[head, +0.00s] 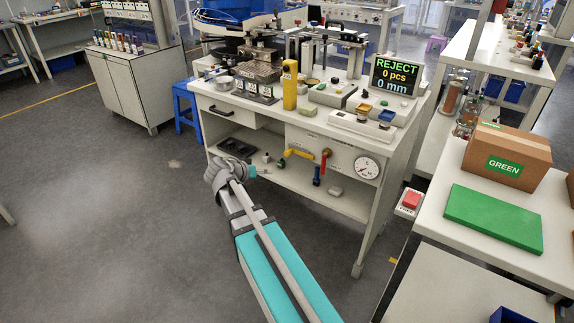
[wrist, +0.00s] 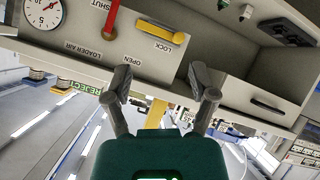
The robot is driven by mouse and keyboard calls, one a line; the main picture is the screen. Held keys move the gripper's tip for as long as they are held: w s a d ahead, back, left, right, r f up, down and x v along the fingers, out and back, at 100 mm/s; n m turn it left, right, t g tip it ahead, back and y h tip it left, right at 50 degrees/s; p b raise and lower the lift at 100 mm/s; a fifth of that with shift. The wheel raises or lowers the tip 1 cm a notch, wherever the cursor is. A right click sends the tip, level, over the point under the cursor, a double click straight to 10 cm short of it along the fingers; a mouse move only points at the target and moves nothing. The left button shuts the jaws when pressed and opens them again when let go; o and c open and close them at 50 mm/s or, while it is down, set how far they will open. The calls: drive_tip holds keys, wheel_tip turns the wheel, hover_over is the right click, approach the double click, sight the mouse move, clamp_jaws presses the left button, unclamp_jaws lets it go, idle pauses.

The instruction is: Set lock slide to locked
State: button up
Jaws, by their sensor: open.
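In the wrist view, which is upside down, a yellow handle (wrist: 160,32) sits on the grey front panel beside a LOCK label, with an OPEN label nearby. I cannot tell for sure that this handle is the lock slide. It also shows as a yellow handle in the head view (head: 298,153), left of a red lever (head: 325,158). My gripper (wrist: 159,79) is open and empty, its two fingers spread just short of the panel, apart from the handle. In the head view my gripper is small, in front of the bench, its fingers hard to make out.
A round gauge (head: 367,167) is on the panel at right, and a drawer (head: 226,110) is at left. A lower shelf (head: 290,185) with small parts lies below. The bench top is crowded; a screen (head: 396,77) reads REJECT. The floor at left is clear.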

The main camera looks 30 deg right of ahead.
sight(286, 155)
drive_tip(key=w+d+f+m+t+h+b, duration=0.2)
drive_tip(key=w+d+f+h+b, duration=0.3)
drive_tip(key=b, duration=1.1)
drive_tip(key=w+d+f+t, duration=0.1)
drive_tip(key=w+f, duration=0.1)
drive_tip(key=w, duration=0.1)
drive_tip(key=shift+f+m+h, duration=0.3)
drive_tip(key=shift+m+h, duration=0.1)
drive_tip(key=shift+r, duration=0.1)
drive_tip(key=x, duration=1.3)
drive_tip(key=shift+w+d, duration=0.2)
drive_tip(key=shift+d, duration=0.15)
clamp_jaws()
